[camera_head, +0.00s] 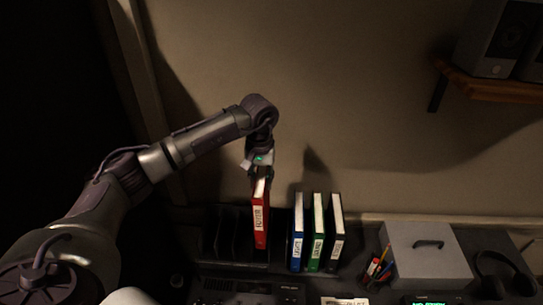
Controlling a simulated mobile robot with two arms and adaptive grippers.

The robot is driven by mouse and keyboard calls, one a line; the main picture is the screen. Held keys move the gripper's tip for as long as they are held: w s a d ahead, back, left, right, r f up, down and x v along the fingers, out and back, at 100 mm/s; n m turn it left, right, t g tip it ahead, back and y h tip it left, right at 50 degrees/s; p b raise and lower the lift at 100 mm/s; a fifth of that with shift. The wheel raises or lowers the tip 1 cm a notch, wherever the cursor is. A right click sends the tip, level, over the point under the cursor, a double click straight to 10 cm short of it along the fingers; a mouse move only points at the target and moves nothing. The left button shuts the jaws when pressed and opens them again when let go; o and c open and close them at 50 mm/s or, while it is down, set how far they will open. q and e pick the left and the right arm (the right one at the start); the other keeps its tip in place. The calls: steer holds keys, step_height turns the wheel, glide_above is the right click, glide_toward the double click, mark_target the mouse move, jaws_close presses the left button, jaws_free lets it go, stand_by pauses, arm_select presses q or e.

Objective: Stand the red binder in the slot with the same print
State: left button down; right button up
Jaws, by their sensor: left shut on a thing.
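The red binder (262,222) is upright, with a white label of print on its spine that is too small to read. My left gripper (260,174) is shut on its top edge from above. The dark slotted rack (219,235) stands at the back of the desk. The binder's lower part overlaps the rack's right end; I cannot tell whether its foot is inside a slot or just in front. The slots to its left look empty and dark, and no slot print is readable. My right gripper is not in view.
Blue (297,233), green (317,232) and black (336,233) binders stand close to the right. A grey box with a handle (424,262), a pen holder (382,271) and headphones (502,272) are further right. A wall shelf (488,84) is at upper right.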

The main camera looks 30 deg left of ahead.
arm_select(q)
steer(key=shift+s+a+f, duration=0.15)
steer(key=shift+s+a, duration=0.05)
steer(key=shift+a, duration=0.05)
steer(key=shift+f+b, duration=2.65)
steer(key=shift+f, duration=3.55)
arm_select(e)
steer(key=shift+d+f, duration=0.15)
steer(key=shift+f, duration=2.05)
arm_select(q)
steer(key=shift+b, duration=0.65)
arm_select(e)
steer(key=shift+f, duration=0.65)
arm_select(q)
steer(key=shift+f+b, duration=0.25)
steer(key=shift+b, duration=0.1)
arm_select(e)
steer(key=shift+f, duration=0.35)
arm_select(q)
steer(key=c, duration=0.8)
jaws_free()
steer(key=shift+o, duration=0.2)
